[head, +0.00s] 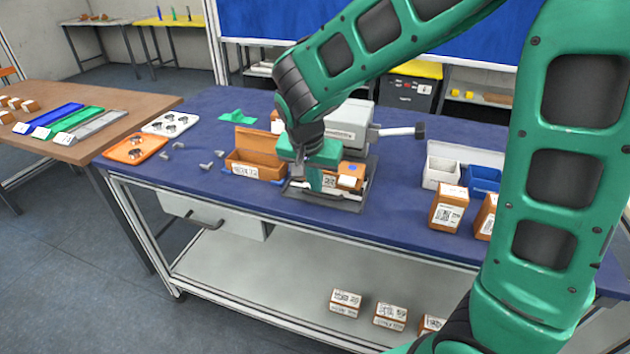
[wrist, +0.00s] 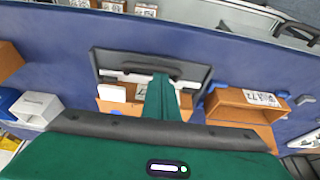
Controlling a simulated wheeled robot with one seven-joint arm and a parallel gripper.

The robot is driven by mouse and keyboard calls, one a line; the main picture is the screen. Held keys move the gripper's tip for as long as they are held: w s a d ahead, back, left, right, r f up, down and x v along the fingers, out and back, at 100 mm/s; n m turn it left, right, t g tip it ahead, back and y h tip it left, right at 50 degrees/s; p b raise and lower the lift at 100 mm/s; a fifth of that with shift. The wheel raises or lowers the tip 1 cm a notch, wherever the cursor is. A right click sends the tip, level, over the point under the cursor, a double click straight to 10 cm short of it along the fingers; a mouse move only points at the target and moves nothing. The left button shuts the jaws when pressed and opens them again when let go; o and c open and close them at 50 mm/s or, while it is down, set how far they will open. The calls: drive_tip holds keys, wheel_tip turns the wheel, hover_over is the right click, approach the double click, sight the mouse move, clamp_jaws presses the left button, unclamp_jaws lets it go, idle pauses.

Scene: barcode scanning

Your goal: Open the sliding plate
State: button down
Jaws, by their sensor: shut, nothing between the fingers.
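The sliding plate (head: 345,203) is a dark grey tray low at the front of the grey machine (head: 352,115) on the blue bench. In the wrist view its dark rim (wrist: 198,73) and a black bar handle (wrist: 150,66) show toward the bench's front edge. My gripper (head: 315,182) is shut and empty, pointing down over the plate. In the wrist view its green finger (wrist: 160,88) overlaps the handle region; I cannot tell whether they touch. An orange-brown box with a white label (head: 350,176) sits over the plate, partly hidden by my gripper.
An orange-brown open box (head: 255,165) stands close left of the plate. A lever (head: 400,131) sticks out right of the machine. White (head: 441,172) and blue bins and labelled boxes (head: 448,207) stand at the right. The bench strip in front of the plate is clear.

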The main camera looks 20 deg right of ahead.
drive_tip(key=shift+s+a, duration=0.65)
drive_tip(key=shift+s, duration=0.2)
drive_tip(key=v, duration=0.9)
drive_tip(key=s+d+g, duration=0.1)
drive_tip(key=s+d, duration=0.3)
drive_tip(key=d, duration=0.4)
drive_tip(key=s+d+g, duration=0.1)
drive_tip(key=s+d, duration=0.3)
drive_tip(key=d, duration=0.5)
drive_tip(key=s+d+f+y, duration=0.1)
drive_tip(key=s+d+f, duration=0.1)
drive_tip(key=s, duration=0.6)
drive_tip(key=s+d+f+g+y, duration=0.1)
drive_tip(key=s+d+f, duration=0.1)
drive_tip(key=s+d, duration=0.3)
drive_tip(key=s, duration=0.3)
drive_tip(key=shift+s+d+n, duration=0.3)
drive_tip(key=shift+s+n, duration=0.05)
drive_tip(key=shift+n, duration=0.05)
drive_tip(key=shift+f, duration=0.15)
